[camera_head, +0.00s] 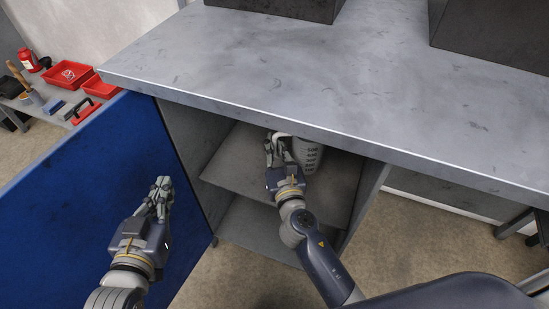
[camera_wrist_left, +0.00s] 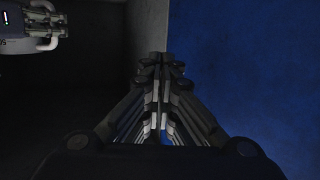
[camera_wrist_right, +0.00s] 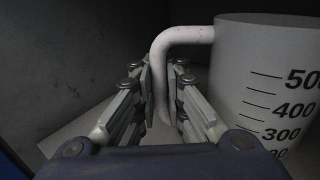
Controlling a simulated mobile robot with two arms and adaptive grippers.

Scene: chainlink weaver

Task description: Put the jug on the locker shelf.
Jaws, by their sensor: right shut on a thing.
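The jug (camera_head: 308,152) is a pale measuring jug inside the open locker, partly hidden under the worktop edge. In the right wrist view the jug (camera_wrist_right: 265,85) stands upright, with dark volume marks and a white handle. My right gripper (camera_head: 274,146) is inside the locker, and its fingers (camera_wrist_right: 158,75) are shut on the handle. The locker shelf (camera_head: 232,165) lies below the jug; I cannot tell whether the jug's base touches it. My left gripper (camera_head: 163,185) is outside, in front of the blue door, with its fingers (camera_wrist_left: 160,70) shut and empty.
The blue locker door (camera_head: 85,190) stands open on the left. The grey worktop (camera_head: 320,70) overhangs the locker and carries dark boxes (camera_head: 290,8). A side bench holds red trays (camera_head: 68,74) and tools. A lower compartment (camera_head: 250,225) lies under the shelf.

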